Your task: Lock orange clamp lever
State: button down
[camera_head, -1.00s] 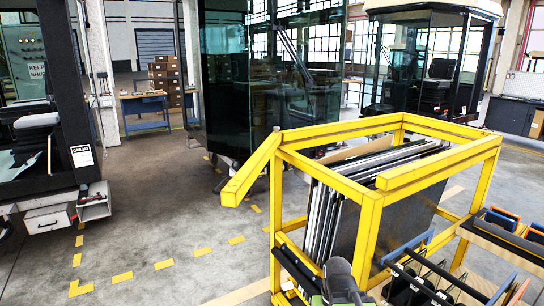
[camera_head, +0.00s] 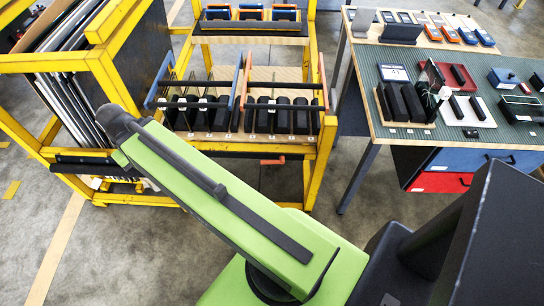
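A small orange lever (camera_head: 272,161) sticks out below the front edge of the trolley's lower shelf, right of its middle. It looks roughly level, and I cannot tell whether it is locked. The lower shelf (camera_head: 250,148) is wooden and held in the yellow trolley frame (camera_head: 322,150). My green arm crosses the lower middle of the view and points up and left. My gripper is not visible in this view.
A workbench (camera_head: 420,130) with a green mat, black blocks and small devices stands right, above blue and red drawers (camera_head: 440,182). Bare floor shows at the lower left and between trolley and bench.

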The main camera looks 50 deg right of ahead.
aim_at(281, 159)
jog(key=z, duration=0.9)
jog(key=k, duration=0.7)
jog(key=z, duration=0.45)
jog(key=i, duration=1)
